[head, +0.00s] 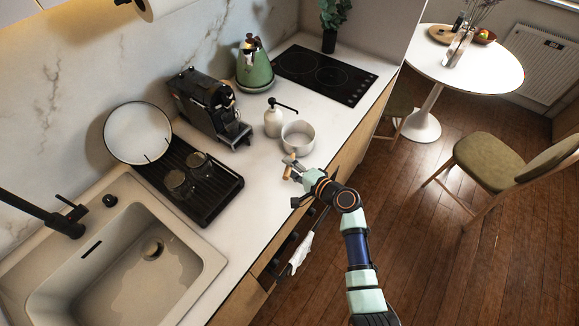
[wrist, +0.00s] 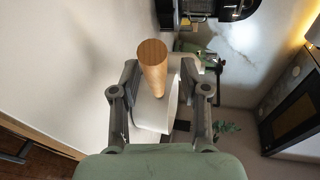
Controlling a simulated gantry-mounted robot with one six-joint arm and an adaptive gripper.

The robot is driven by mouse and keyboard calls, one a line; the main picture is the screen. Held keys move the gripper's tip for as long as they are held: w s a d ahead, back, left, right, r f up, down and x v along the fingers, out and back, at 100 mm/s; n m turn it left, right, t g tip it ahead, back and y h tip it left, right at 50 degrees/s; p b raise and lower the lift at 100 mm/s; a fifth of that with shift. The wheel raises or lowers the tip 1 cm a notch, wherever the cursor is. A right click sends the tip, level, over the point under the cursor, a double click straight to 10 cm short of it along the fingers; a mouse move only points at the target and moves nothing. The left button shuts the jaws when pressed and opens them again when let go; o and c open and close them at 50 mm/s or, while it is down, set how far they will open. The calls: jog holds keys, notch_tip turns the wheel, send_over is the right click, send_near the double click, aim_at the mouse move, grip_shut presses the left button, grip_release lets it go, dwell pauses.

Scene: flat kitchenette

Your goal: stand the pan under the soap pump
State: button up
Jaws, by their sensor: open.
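The pan (head: 298,138) is a small light pot standing upright on the white counter. Its wooden handle (wrist: 153,66) points toward my gripper. The soap pump (head: 273,122) is a pale bottle with a black nozzle, standing just left of the pan. The nozzle reaches right, toward the pan's back rim; I cannot tell whether it overhangs the pan. My gripper (head: 291,169) is open at the counter's front edge. In the wrist view, the open fingers (wrist: 159,80) stand on either side of the handle, with the pan's pale body (wrist: 156,112) behind. No grip on the handle shows.
A black coffee machine (head: 210,105) stands left of the soap pump, with a green kettle (head: 254,68) behind. A black hob (head: 325,72) lies beyond the pan. A black drying rack (head: 215,188) with glasses and the sink (head: 130,265) are at left.

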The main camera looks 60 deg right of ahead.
jog(key=p+v, duration=0.1)
jog(key=v, duration=1)
jog(key=shift+s, duration=0.2)
jog(key=w+a+r+n+g+y, duration=0.15)
jog(key=w+a+r+n, duration=0.25)
jog(key=w+a+n, duration=0.45)
jog(key=w+a+r+n+g+y, duration=0.1)
jog(key=w+a+r+n+y, duration=0.3)
jog(key=a, duration=0.7)
jog(key=a+r+n, duration=0.4)
jog(key=a+r, duration=0.1)
jog(key=a, duration=0.5)
jog(key=a+r+n+h, duration=0.1)
jog(key=a+r+n, duration=0.4)
jog(key=a, duration=0.5)
jog(key=shift+s+a+r+t, duration=0.35)
jog(key=shift+s+r, duration=0.05)
jog(key=shift+r, duration=0.15)
